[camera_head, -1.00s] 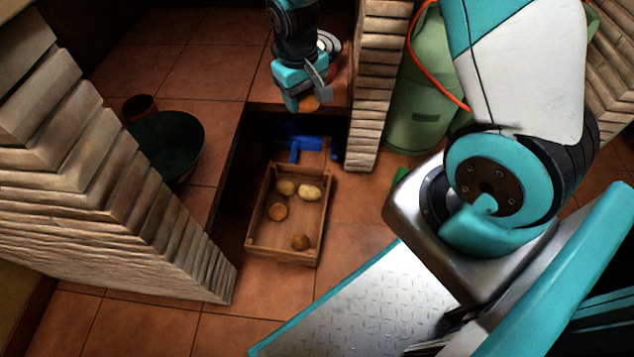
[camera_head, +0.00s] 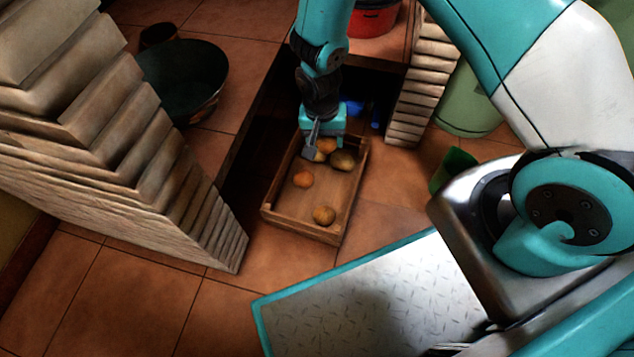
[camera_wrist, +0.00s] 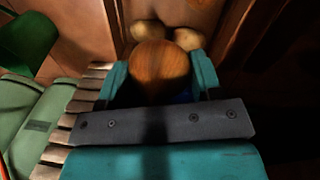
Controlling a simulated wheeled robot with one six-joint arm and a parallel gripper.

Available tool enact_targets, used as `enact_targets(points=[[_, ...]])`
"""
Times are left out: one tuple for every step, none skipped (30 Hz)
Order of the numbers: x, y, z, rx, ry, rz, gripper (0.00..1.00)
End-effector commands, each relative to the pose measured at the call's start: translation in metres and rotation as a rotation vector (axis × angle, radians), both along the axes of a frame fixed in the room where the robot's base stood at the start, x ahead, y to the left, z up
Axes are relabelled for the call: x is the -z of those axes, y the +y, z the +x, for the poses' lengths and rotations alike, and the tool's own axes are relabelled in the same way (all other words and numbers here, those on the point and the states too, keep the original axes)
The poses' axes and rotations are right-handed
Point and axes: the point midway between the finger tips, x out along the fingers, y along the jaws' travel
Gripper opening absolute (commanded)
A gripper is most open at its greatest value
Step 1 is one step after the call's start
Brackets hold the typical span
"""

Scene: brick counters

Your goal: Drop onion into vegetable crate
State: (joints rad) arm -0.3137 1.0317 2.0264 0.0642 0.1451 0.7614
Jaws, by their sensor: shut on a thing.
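A brown-orange onion (camera_wrist: 160,68) is between the two teal fingers of my gripper (camera_wrist: 160,75) in the wrist view. My gripper is shut on it. In the head view my gripper (camera_head: 320,150) hangs over the back end of the wooden vegetable crate (camera_head: 298,224), which stands on the tiled floor. The onion is mostly hidden there by the fingers. In the crate lie a potato (camera_head: 343,161) near the gripper, an orange-brown round vegetable (camera_head: 303,178) at the left and another brown one (camera_head: 324,215) at the front. Two pale potatoes (camera_wrist: 147,30) show beyond the onion in the wrist view.
Brick pillars stand at the left (camera_head: 120,150) and behind right (camera_head: 418,90) of the crate. A dark round pan (camera_head: 183,78) and a red pot (camera_head: 374,18) are on the tiled counter. A green gas cylinder (camera_head: 468,100) stands at the right. A blue object lies behind the crate.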

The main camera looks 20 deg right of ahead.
Motion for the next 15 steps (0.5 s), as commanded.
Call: enact_targets(points=[[0.005,0.000,0.000,0.000,0.000,0.000,0.35],[0.008,0.000,0.000,-0.001,0.000,0.000,0.35],[0.012,0.000,0.000,-0.001,0.000,0.000,0.35],[0.015,0.000,0.000,-0.002,0.000,0.000,0.35],[0.019,0.001,0.000,-0.002,0.000,0.000,0.35],[0.024,0.000,0.000,-0.002,0.000,0.000,0.35],[0.028,0.001,0.000,-0.003,0.000,0.000,0.35],[0.032,0.001,0.000,-0.003,0.000,0.000,0.35],[0.037,0.001,0.000,-0.003,0.000,0.000,0.35],[0.041,0.001,0.000,-0.003,0.000,0.000,0.35],[0.044,0.001,0.000,-0.003,0.000,0.000,0.35],[0.048,0.001,0.000,-0.003,-0.001,0.000,0.35],[0.051,0.001,0.000,-0.004,-0.001,0.000,0.35],[0.053,0.001,0.000,-0.004,-0.001,0.000,0.35],[0.055,0.001,0.000,-0.004,-0.001,0.000,0.35]])
